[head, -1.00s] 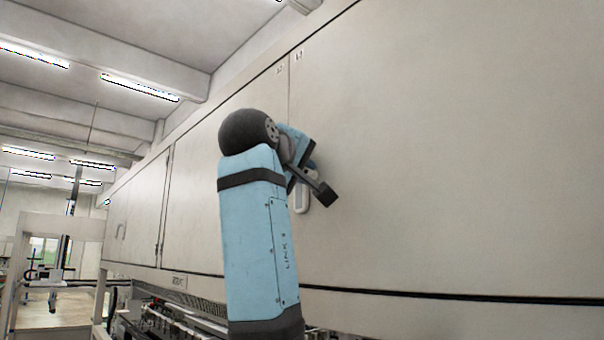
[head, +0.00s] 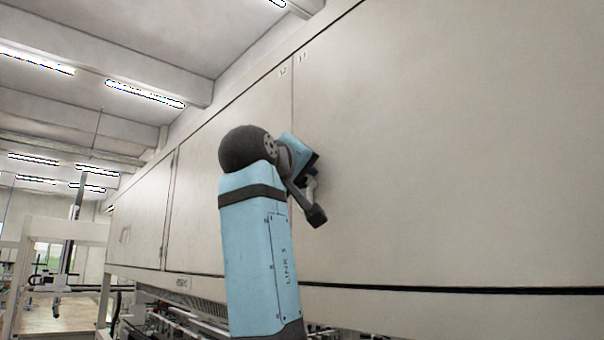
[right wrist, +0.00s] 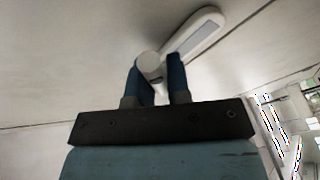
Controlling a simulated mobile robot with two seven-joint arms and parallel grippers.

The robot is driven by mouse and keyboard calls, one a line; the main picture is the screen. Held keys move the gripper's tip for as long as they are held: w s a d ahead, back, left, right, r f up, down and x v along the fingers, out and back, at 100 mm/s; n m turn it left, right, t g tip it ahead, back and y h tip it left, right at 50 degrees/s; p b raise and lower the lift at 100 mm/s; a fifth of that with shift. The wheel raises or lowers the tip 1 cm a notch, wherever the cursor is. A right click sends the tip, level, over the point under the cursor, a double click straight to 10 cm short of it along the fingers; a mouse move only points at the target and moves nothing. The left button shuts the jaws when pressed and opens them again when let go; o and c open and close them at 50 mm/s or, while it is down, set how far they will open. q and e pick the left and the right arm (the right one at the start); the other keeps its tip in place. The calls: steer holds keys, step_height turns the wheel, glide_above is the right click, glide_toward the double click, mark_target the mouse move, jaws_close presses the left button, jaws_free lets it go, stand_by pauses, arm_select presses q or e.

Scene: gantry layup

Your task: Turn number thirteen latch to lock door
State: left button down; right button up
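The latch is a pale fitting with a round hub and a long plate (right wrist: 205,32) on the door face. In the right wrist view the hub is at the fingertips and the plate runs to the upper right. In the head view my wrist covers most of the latch. My right gripper (right wrist: 157,78) has its two blue fingers apart, one on each side of the latch's hub end. I cannot tell whether they touch it. The gripper also shows in the head view (head: 312,180), close to the door (head: 450,150). My left gripper is out of view.
Small number labels (head: 302,57) sit at the top of the seam between two door panels. Another panel (head: 225,140) continues to the left. A dark edge (head: 450,290) runs below the doors, with machinery (head: 170,320) underneath. Open hall space lies at the far left.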

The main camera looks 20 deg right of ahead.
steer(key=o, duration=0.4)
steer(key=b+v, duration=0.4)
steer(key=v, duration=0.9)
steer(key=shift+s+a, duration=0.25)
steer(key=shift+a, duration=0.05)
